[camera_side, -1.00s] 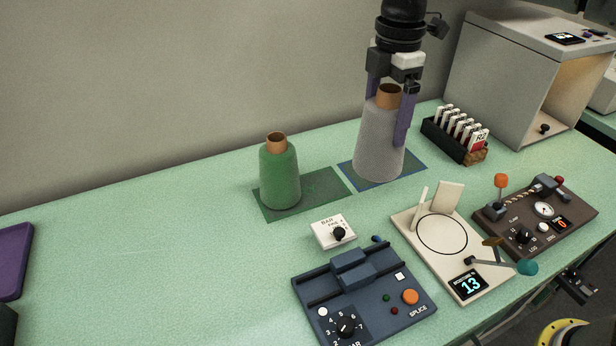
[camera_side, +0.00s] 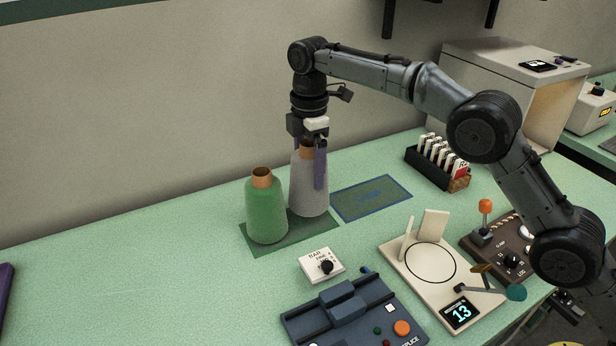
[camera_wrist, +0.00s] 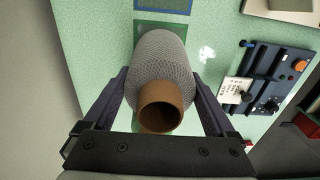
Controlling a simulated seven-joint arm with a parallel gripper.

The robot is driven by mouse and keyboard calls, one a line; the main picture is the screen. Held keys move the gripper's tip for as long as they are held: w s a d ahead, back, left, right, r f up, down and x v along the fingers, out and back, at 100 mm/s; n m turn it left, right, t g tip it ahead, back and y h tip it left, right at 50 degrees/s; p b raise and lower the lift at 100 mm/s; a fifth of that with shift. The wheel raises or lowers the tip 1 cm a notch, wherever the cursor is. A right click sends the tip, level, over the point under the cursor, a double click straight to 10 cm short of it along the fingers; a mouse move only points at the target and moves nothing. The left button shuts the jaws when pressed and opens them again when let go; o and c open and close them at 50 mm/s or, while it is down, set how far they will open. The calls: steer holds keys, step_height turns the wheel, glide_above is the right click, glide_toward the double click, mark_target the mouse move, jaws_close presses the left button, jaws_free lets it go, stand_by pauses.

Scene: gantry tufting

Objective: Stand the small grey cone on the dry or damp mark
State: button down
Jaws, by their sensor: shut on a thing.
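The grey cone (camera_side: 308,190), a tapered spool with a brown tube top, is upright in my gripper (camera_side: 311,172). The purple fingers are shut on its sides; the wrist view shows the cone (camera_wrist: 160,58) between both fingers. Its base is at the right part of a dark green mark (camera_side: 290,236); I cannot tell whether it touches. A green cone (camera_side: 265,212) stands on the left part of that mark, close beside the grey one. A blue-outlined mark (camera_side: 371,198) with unreadable lettering lies bare to the right; part of it shows in the wrist view (camera_wrist: 163,5).
In front are a small white dial box (camera_side: 320,265), a blue splice device (camera_side: 345,315) and a cream plate (camera_side: 430,263) with a display reading 13. A black rack of cards (camera_side: 437,165) and a grey cabinet (camera_side: 500,95) stand at right. The bench at left is mostly clear.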

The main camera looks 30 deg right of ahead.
mark_target(308, 142)
steer(key=shift+w+f, duration=0.15)
steer(key=shift+f, duration=1.6)
jaws_free()
steer(key=shift+f, duration=0.15)
steer(key=shift+r, duration=3.9)
